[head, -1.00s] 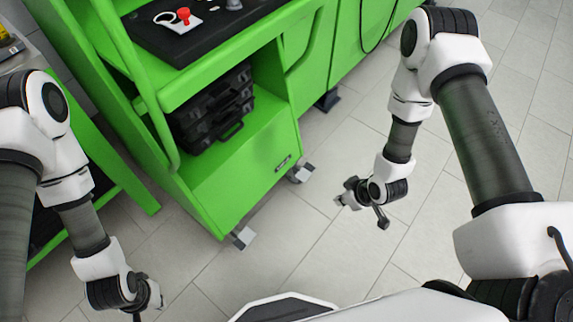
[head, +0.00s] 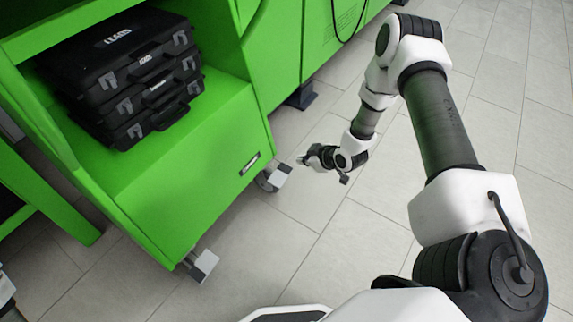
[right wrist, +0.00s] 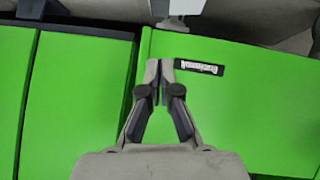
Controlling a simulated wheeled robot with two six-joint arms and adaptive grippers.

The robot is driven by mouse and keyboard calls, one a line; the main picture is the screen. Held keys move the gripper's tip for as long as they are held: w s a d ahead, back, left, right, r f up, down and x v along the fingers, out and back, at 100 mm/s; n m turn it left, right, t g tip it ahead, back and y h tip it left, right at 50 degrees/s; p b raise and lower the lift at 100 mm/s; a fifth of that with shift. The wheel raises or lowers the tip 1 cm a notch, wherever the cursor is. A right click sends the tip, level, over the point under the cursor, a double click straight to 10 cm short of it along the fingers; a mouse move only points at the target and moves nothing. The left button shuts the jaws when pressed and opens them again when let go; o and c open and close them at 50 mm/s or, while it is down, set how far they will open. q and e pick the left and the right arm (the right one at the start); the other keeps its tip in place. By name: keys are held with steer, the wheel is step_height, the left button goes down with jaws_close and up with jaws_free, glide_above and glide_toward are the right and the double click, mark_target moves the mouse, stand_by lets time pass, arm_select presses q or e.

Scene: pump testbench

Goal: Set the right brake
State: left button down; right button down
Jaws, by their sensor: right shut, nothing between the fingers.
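The green cart (head: 190,190) has a caster at each visible lower corner, each with a pale grey brake pedal. The right brake pedal (head: 282,173) is at the cart's right front corner, close to the floor. The left brake pedal (head: 203,266) is nearer to me. My right gripper (head: 302,160) is shut and empty, low and just right of the right caster, with a small gap seeming to remain. In the right wrist view its closed fingertips (right wrist: 160,68) lie below a pale caster part (right wrist: 180,6) at the top edge. My left gripper is out of view.
Black cases (head: 130,80) are stacked on the cart's lower shelf. A green cabinet (head: 320,45) stands behind, with a dark foot (head: 300,96) near my right forearm. The tiled floor (head: 400,250) is open to the right.

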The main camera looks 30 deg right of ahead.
steer(key=shift+r, duration=0.1)
steer(key=b, duration=0.7)
glide_above(283, 167)
steer(key=s, duration=0.4)
steer(key=f, duration=0.7)
steer(key=shift+w+f, duration=0.2)
steer(key=shift+w, duration=0.05)
steer(key=f+b, duration=0.2)
steer(key=f, duration=0.1)
steer(key=shift+w+d+f, duration=0.2)
steer(key=shift+w, duration=0.15)
steer(key=shift+f, duration=0.1)
